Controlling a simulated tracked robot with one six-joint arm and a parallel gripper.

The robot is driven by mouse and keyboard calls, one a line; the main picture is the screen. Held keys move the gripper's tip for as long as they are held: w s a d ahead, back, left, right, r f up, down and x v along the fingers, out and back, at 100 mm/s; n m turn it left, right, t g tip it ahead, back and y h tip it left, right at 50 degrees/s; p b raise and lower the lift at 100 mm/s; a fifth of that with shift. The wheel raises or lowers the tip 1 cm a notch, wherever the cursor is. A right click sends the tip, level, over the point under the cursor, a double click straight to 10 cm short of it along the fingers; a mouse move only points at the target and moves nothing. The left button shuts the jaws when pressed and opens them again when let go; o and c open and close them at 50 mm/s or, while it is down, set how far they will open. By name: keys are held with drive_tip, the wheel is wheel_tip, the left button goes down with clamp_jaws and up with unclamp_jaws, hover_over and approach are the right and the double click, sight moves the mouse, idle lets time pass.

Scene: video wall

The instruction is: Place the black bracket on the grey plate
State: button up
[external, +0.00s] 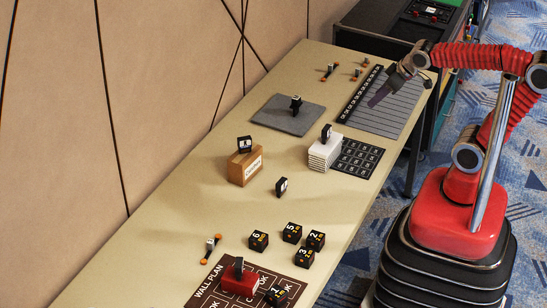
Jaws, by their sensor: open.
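The grey plate (271,122) lies flat on the table toward the far side. A small black piece (296,104) stands upright on it, right of its middle. Similar black pieces with white marks stand on the cardboard box (245,145), on the white stack (326,132) and on the bare table (281,187). Another dark upright piece (239,267) is at the red block. I cannot tell which of these is the bracket. My gripper (378,97) is open, above the ruled grey board, right of the grey plate and apart from all these pieces. Its jaws look empty.
A cardboard box (252,168), a white stack (318,155) and a black grid mat (362,157) hold the middle. Numbered black cubes (292,233) and a brown plan sheet (213,292) lie near. The ruled board (397,112) is at right. The table's left-middle is clear.

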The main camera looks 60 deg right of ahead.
drive_tip(key=s+a+g+y, duration=0.1)
drive_tip(key=s+a, duration=0.2)
drive_tip(key=s, duration=0.4)
drive_tip(key=shift+s+a+f+n, duration=0.3)
drive_tip(key=shift+s+a+f, duration=0.05)
drive_tip(key=shift+s+a, duration=0.05)
idle(0.7)
